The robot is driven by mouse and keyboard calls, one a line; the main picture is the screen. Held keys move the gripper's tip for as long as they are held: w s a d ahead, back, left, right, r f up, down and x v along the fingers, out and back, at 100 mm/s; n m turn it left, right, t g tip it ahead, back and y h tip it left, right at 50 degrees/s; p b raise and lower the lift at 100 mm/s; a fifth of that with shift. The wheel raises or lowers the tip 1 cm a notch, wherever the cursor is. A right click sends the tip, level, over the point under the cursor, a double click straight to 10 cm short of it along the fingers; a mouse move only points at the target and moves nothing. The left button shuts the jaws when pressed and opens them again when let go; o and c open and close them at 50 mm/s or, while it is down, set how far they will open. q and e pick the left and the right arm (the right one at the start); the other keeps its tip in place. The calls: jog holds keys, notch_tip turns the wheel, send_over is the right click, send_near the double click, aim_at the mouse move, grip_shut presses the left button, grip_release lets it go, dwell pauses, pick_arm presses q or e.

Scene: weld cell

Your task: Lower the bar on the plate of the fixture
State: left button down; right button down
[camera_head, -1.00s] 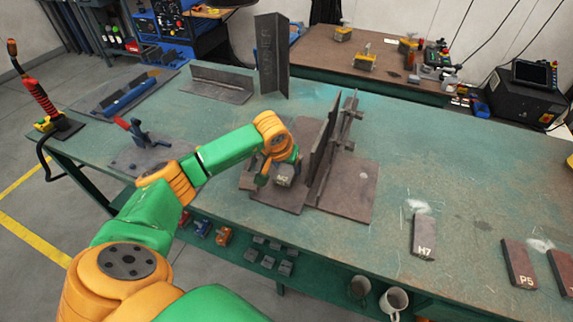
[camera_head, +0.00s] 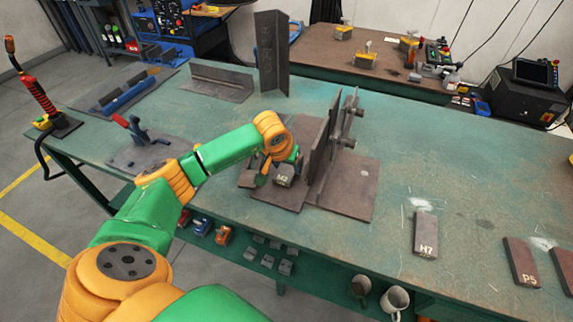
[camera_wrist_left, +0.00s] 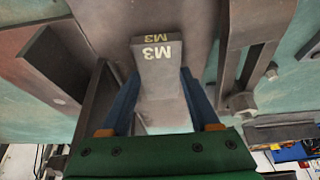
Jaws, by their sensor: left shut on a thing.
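My left gripper (camera_head: 283,170) is over the near left part of the fixture, its blue fingers on either side of the bar in the left wrist view (camera_wrist_left: 160,82). It is shut on the grey bar (camera_head: 284,181), which is marked M3 in the left wrist view (camera_wrist_left: 156,70). The bar is over the brown plate of the fixture (camera_head: 275,197), left of the fixture's upright wall (camera_head: 321,158). I cannot tell whether the bar's underside touches the plate. My right gripper is not in view.
Bolts and brackets stick out behind the upright wall (camera_head: 350,112). Bar H7 (camera_head: 425,235) and bar P5 (camera_head: 520,262) lie apart on the green table (camera_head: 440,170). A tall angle piece (camera_head: 271,55) stands behind the fixture. A red-handled clamp (camera_head: 137,130) stands at left.

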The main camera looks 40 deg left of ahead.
pick_arm(q)
jog(key=shift+c, duration=2.2)
grip_release()
jog(key=o, duration=0.4)
jog(key=shift+s+r, duration=0.1)
jog(key=v, duration=0.7)
jog(key=shift+s+b, duration=0.1)
jog(key=shift+b, duration=0.2)
